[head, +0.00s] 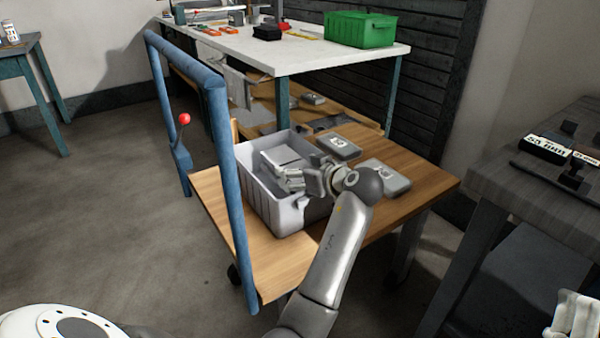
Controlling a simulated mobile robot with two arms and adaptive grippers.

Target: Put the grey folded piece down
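A grey crate (276,213) stands on the wooden cart top. My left gripper (282,177) is over or inside the crate's opening, with its fingers pointing left. A light grey flat piece (285,154) shows in the crate, just beyond the fingers. I cannot tell whether the fingers touch or grip it. Two grey folded pieces with white labels lie on the cart right of the crate: one farther back (340,149), one nearer (396,184), partly hidden by my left wrist. My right gripper (574,318) is cut off at the bottom right corner.
The wooden cart (433,187) has a blue rail (218,140) on its left. Behind it stands a white-topped table (300,58) with a green bin (360,30). A dark table (510,175) is at the right. Wood is bare at the cart's front and right.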

